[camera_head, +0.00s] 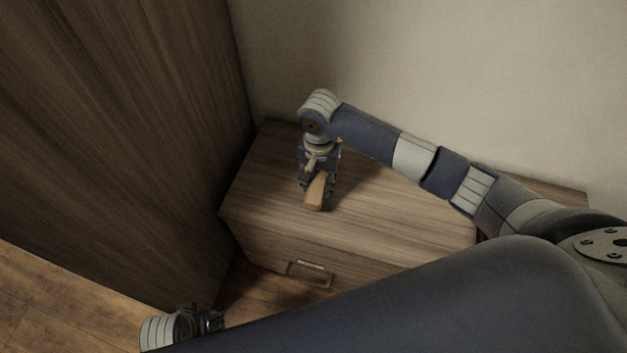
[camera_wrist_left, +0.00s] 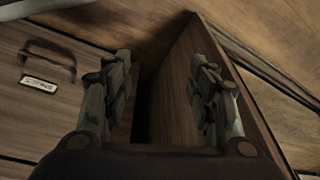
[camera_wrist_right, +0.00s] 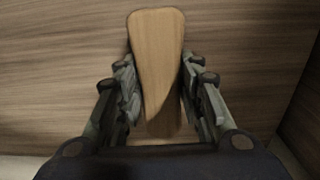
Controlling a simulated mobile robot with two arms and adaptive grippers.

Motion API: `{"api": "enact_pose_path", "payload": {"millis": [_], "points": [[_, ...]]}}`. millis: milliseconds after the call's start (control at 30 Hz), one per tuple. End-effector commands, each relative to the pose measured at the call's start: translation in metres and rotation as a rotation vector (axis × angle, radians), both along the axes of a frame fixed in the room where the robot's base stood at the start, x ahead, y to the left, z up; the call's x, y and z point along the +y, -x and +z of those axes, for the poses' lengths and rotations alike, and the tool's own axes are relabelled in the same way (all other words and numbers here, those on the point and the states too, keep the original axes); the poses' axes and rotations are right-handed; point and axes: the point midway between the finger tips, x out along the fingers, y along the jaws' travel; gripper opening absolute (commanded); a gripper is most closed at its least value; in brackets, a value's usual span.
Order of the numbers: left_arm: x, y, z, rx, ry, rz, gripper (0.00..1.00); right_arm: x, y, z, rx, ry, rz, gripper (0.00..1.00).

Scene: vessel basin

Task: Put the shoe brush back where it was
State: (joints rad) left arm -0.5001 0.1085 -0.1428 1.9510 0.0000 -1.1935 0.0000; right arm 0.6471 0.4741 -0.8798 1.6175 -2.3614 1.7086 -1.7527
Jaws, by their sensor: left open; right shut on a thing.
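The shoe brush (camera_head: 316,191) shows a light wooden back and is held at the top of the wooden cabinet (camera_head: 400,222). My right gripper (camera_head: 318,176) points down over the cabinet top and is shut on the brush. In the right wrist view the brush (camera_wrist_right: 156,60) sits between the two fingers (camera_wrist_right: 160,95), its wide end pointing up in the picture. I cannot tell whether the brush touches the cabinet top. My left gripper (camera_head: 212,321) is low at the lower left, in front of the cabinet. In the left wrist view its fingers (camera_wrist_left: 160,95) are apart and empty.
A tall dark wooden wardrobe (camera_head: 120,130) stands close to the cabinet's left side. The cabinet's front has a drawer handle (camera_head: 310,272) with a label. A plain wall (camera_head: 480,80) is behind. The cabinet top right of the brush is clear.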

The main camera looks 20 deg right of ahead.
Motion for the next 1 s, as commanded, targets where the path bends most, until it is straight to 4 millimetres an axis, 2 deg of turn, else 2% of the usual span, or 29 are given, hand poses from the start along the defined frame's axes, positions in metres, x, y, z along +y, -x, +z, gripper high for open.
{"api": "enact_pose_path", "payload": {"millis": [100,333,400,533,1000], "points": [[0.0,-0.001,0.006,-0.005,0.0,0.001,0.53,0.003,-0.015,-0.002,0.0,-0.001,-0.001,0.12],[0.0,-0.001,0.014,-0.008,0.001,0.001,0.53,0.005,-0.031,-0.003,0.0,-0.001,0.0,0.12],[0.0,-0.002,0.021,-0.013,0.001,0.002,0.53,0.005,-0.028,-0.019,0.006,-0.002,-0.001,0.12],[0.001,-0.003,0.032,-0.018,0.001,0.003,0.53,0.005,-0.028,-0.035,0.003,-0.003,0.0,0.12],[0.0,-0.003,0.039,-0.02,0.001,0.003,0.53,0.004,-0.029,-0.04,-0.001,0.001,0.001,0.12]]}}
